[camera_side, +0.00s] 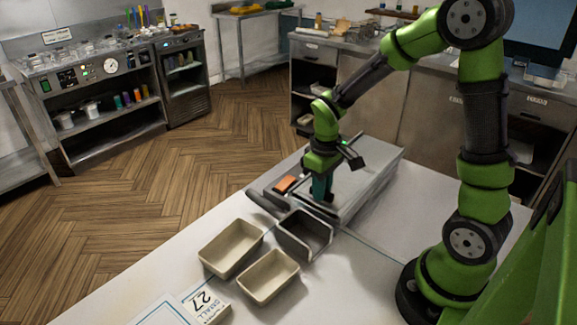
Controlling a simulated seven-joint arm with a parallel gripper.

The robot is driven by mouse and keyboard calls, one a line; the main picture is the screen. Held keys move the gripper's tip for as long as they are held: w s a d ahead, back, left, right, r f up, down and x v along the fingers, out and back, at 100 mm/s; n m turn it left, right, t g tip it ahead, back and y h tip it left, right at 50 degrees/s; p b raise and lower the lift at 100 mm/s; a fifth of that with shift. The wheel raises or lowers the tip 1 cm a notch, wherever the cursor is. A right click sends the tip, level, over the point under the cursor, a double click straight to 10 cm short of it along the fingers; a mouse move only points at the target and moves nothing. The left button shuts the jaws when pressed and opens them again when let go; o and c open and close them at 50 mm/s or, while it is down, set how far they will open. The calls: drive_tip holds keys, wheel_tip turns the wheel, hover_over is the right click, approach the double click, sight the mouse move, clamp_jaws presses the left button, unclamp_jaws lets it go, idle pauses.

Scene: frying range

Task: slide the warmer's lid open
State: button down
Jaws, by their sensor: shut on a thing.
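The warmer (372,190) is a long grey metal box on the white worktop, in the middle of the side view. Its flat lid (372,172) lies on top, partly hidden behind my gripper and wrist. My gripper (322,197) points down at the near left part of the warmer. Its teal fingers are shut on a small dark piece there, which looks like the lid's handle; the fingers hide most of it. An orange block (284,184) shows at the warmer's left end, beside my gripper.
A dark grey open bin (305,234) stands just in front of the warmer. Two empty beige trays (231,248) (268,276) stand left of it. The worktop right of the bin is clear up to my base.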

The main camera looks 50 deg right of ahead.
drive_tip(key=d, duration=1.6)
drive_tip(key=shift+d, duration=0.25)
drive_tip(key=c, duration=1)
unclamp_jaws()
drive_tip(key=shift+c, duration=0.2)
wheel_tip(320, 180, up, 17)
